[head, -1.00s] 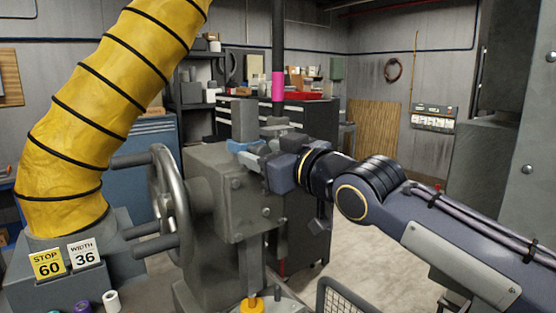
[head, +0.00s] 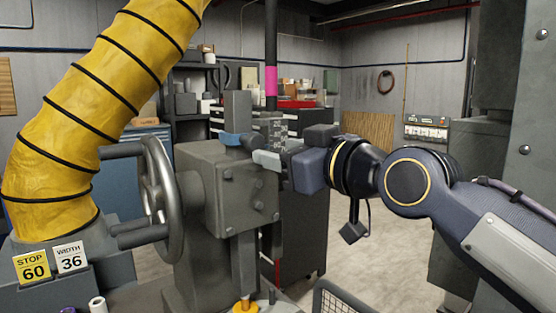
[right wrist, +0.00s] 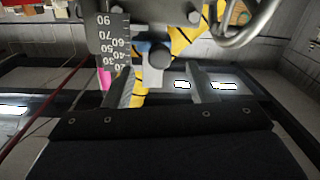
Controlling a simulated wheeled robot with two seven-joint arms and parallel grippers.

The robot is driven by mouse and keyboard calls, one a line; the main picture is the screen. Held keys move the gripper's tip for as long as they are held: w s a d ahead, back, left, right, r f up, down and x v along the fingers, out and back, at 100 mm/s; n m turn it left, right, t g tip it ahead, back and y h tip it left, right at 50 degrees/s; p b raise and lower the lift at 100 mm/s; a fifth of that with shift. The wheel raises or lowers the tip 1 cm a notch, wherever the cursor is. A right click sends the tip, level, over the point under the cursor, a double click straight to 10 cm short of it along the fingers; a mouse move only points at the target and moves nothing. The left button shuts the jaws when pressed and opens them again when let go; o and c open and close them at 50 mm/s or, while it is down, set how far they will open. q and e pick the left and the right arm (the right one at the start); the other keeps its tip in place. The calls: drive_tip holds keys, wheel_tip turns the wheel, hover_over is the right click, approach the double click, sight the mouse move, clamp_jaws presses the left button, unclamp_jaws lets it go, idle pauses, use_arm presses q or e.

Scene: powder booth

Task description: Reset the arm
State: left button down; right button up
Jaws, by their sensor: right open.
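My right arm comes in from the right in the head view. My right gripper (head: 260,150) is open beside the upper part of a grey machine (head: 228,190). In the right wrist view its two fingers (right wrist: 160,88) stand apart with nothing held between them. Beyond them show a grey knob-like part (right wrist: 155,62) and a ruler scale (right wrist: 114,45). The scale also shows in the head view, behind the fingers. A blue piece (head: 231,139) sits at the machine's top, left of the fingertips; whether they touch cannot be told. My left gripper is not in view.
A handwheel (head: 162,200) with handles stands left of the machine. A thick yellow hose (head: 80,110) rises at the left. Signs read STOP 60 (head: 32,267) and WIDTH 36 (head: 70,258). A wire basket (head: 340,300) is at the bottom. Grey posts stand at the right.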

drive_tip(key=s+d+f+m+g+h, duration=0.1)
drive_tip(key=s+d+f+m+h, duration=0.2)
drive_tip(key=f, duration=0.5)
drive_tip(key=s+d+f+m+g+h, duration=0.1)
drive_tip(key=s+d+f+g+h, duration=0.15)
drive_tip(key=d+f, duration=0.45)
drive_tip(key=s+d+f+m+g+h, duration=0.1)
drive_tip(key=s+d+f+m, duration=0.15)
drive_tip(key=f, duration=0.75)
drive_tip(key=s+d+f+m+g, duration=0.1)
drive_tip(key=s+f+m+g, duration=0.1)
drive_tip(key=s+f, duration=0.5)
drive_tip(key=s+d+f+m+g, duration=0.2)
drive_tip(key=s+f, duration=0.6)
drive_tip(key=f, duration=0.2)
drive_tip(key=shift+s+d, duration=0.15)
drive_tip(key=shift+d, duration=0.1)
drive_tip(key=shift+r, duration=0.1)
drive_tip(key=shift+c, duration=0.6)
